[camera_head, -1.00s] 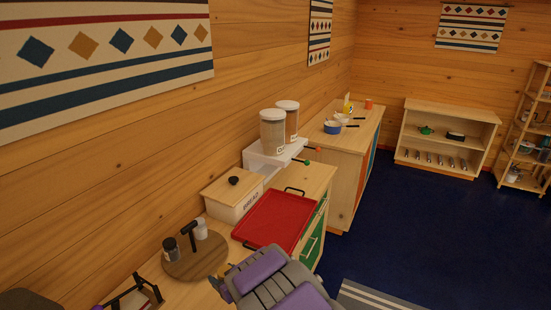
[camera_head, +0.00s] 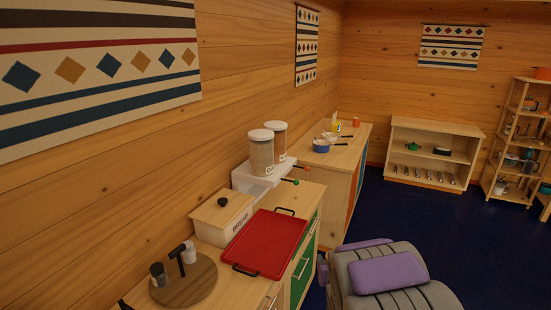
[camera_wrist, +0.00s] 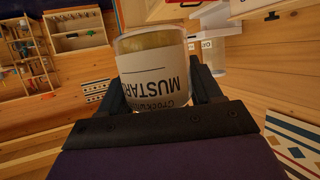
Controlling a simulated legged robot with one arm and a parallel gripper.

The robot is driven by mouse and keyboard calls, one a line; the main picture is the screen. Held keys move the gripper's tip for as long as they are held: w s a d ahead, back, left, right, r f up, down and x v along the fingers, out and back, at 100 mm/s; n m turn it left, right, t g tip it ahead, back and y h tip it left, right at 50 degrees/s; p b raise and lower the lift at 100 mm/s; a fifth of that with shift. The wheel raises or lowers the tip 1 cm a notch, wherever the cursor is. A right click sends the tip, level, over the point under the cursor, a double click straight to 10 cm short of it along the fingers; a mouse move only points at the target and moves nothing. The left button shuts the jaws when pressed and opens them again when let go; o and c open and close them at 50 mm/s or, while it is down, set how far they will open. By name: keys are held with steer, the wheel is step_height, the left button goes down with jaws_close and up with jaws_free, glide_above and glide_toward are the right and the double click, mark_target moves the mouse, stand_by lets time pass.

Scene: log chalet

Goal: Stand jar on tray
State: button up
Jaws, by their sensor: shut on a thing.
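My gripper (camera_wrist: 160,88) is shut on a glass jar (camera_wrist: 152,42) in the wrist view. The jar has a white label reading MUSTARD, upside down in the picture, and yellowish-brown contents. The red tray (camera_head: 268,243) with dark handles lies on the wooden counter in the head view, and its surface looks empty. In the head view my grey and purple arm is low, right of the counter and the tray. The gripper and the jar cannot be made out there.
A round wooden board (camera_head: 190,287) with small shakers stands at the counter's near end. A bread box (camera_head: 222,216) is left of the tray. Two lidded canisters (camera_head: 262,155) stand on a white drawer unit (camera_head: 256,180) behind it. Blue floor lies right of the counter.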

steer(key=shift+d+r, duration=0.1)
steer(key=shift+d, duration=0.1)
steer(key=s+a+f+n+g+y, duration=0.1)
steer(key=s+a+f+n+y, duration=0.1)
steer(key=a, duration=1)
steer(key=s+a+f+n+g+y, duration=0.1)
steer(key=a+f+n+y, duration=0.3)
steer(key=a, duration=0.8)
steer(key=s+a+f+n+g+y, duration=0.2)
steer(key=a+f, duration=0.4)
steer(key=a, duration=0.6)
steer(key=shift+s+a+n+y, duration=0.3)
steer(key=shift+s+n+y, duration=0.55)
steer(key=shift+y, duration=0.25)
steer(key=w+a, duration=0.2)
steer(key=w, duration=0.2)
steer(key=w+a+f+b, duration=0.1)
steer(key=w+a, duration=0.2)
steer(key=w, duration=0.2)
steer(key=w+a, duration=0.2)
steer(key=w, duration=0.2)
steer(key=shift+w+a+f+b, duration=0.2)
steer(key=shift+w+f+b, duration=0.05)
steer(key=shift+f+b, duration=0.1)
steer(key=f, duration=0.3)
steer(key=shift+w+a+f, duration=0.1)
steer(key=shift+w+a, duration=0.05)
steer(key=shift+w, duration=0.15)
